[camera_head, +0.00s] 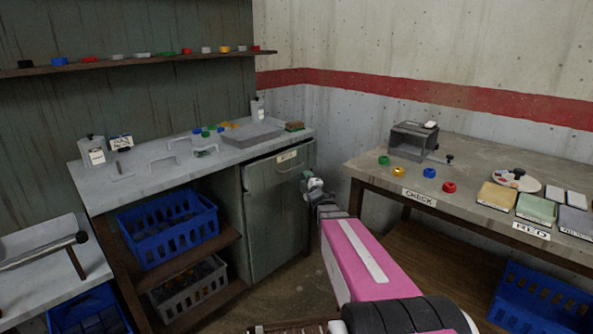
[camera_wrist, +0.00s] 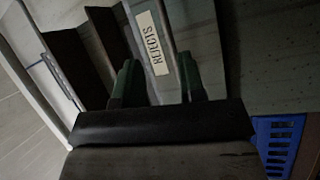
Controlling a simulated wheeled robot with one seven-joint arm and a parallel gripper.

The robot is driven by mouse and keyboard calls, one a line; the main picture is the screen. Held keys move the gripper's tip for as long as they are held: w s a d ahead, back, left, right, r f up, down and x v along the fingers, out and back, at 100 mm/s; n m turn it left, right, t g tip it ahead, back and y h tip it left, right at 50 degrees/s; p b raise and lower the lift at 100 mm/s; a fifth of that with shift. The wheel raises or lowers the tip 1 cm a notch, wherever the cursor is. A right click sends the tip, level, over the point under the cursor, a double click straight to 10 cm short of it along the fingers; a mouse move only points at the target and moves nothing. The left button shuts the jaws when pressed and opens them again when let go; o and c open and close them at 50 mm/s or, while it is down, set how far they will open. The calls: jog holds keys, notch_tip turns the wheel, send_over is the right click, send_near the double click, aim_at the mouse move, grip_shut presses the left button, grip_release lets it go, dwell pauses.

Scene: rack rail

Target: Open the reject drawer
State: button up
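The reject drawer is in the grey-green cabinet under the left worktop; its front (camera_head: 272,205) carries a small white label (camera_head: 287,156) near the top in the head view. In the wrist view the label reads REJECTS (camera_wrist: 152,43). A small handle shows just below the label in the head view. My gripper (camera_head: 312,182) is at the right of the drawer front. In the wrist view its two dark green fingers (camera_wrist: 158,84) are apart, on either side of the label's lower end. I cannot tell whether they touch the handle, or whether the drawer is slightly out.
The left worktop (camera_head: 110,187) holds a tray and small parts. Blue crate (camera_head: 168,228) and grey crate (camera_head: 187,284) stand on shelves beside the cabinet. The CHECK table (camera_head: 460,205) stands to the right. Floor shows between cabinet and table, with my arm across it.

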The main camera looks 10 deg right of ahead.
aim_at(295, 167)
jog(key=w+a+n, duration=0.1)
jog(key=w, duration=0.2)
jog(key=w+a+n+y, duration=0.1)
jog(key=w, duration=0.2)
jog(key=w+a+r+n, duration=0.1)
jog(key=w, duration=0.2)
jog(key=shift+w+a+y, duration=0.3)
jog(key=shift+w+a, duration=0.05)
jog(key=shift+w, duration=0.05)
